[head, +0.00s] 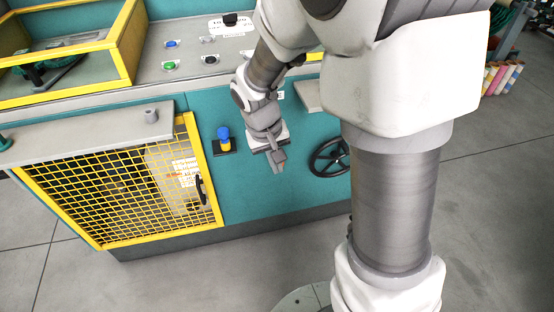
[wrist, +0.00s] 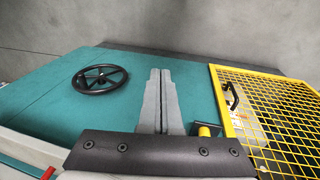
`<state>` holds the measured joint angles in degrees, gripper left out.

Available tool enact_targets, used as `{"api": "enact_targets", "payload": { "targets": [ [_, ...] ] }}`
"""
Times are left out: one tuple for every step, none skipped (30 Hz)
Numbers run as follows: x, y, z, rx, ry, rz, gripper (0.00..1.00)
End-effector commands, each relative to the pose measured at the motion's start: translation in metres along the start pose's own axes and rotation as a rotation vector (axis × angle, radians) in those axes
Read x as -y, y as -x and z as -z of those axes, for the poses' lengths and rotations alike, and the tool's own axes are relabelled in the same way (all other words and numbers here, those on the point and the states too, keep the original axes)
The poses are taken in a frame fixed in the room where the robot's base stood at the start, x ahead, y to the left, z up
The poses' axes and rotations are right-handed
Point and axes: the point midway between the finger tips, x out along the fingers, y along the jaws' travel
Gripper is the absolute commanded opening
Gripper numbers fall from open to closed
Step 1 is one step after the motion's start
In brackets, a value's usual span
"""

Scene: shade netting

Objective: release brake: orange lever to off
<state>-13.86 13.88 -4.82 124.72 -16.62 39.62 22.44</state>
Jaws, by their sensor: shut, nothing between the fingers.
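I cannot make out an orange lever in either view; my arm covers part of the panel in the head view. A small red part (wrist: 48,173) is cut off at the lower left edge of the wrist view, and I cannot tell what it is. My gripper (head: 278,163) is in front of the teal cabinet front (head: 255,190), between the blue-and-yellow knob and the black handwheel. In the wrist view my gripper (wrist: 160,73) has its two fingers together with nothing between them.
A black handwheel (head: 328,157) is right of my gripper. A blue-and-yellow knob (head: 224,137) sits on a dark plate to its left. A yellow mesh door (head: 120,180) with a black handle is further left. Buttons (head: 169,66) are on the grey top. The floor in front is clear.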

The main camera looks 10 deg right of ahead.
Motion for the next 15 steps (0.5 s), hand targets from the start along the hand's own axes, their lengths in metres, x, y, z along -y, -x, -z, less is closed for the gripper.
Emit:
{"api": "enact_targets", "payload": {
  "targets": [
    [0.0,0.0068,-0.0033,-0.001,0.001,0.0,0.0],
    [0.0001,0.0085,-0.0051,0.0,0.001,0.0,0.0],
    [0.0003,0.0105,-0.0069,0.001,0.001,0.0,0.0],
    [0.0004,0.0117,-0.0079,0.001,0.001,0.0,0.0],
    [0.0005,0.0127,-0.0087,0.0,0.001,0.0,0.0],
    [0.0006,0.0137,-0.0094,0.0,0.001,0.0,0.0],
    [0.0007,0.014,-0.0098,0.0,0.001,0.0,0.0],
    [0.0008,0.0142,-0.01,0.0,0.001,0.0,0.0],
    [0.0008,0.0143,-0.0102,0.0,0.001,0.0,0.0],
    [0.0008,0.0142,-0.0103,0.0,0.0,0.0,0.0],
    [0.0008,0.0141,-0.0103,0.0,0.0,0.0,0.0],
    [0.0008,0.0139,-0.0103,0.0,0.001,0.0,0.0],
    [0.0008,0.0139,-0.0102,0.0,0.001,0.0,0.0],
    [0.0008,0.0139,-0.0102,0.001,0.001,0.0,0.0],
    [0.0008,0.0139,-0.0102,0.001,0.001,0.0,0.0]
  ]
}}
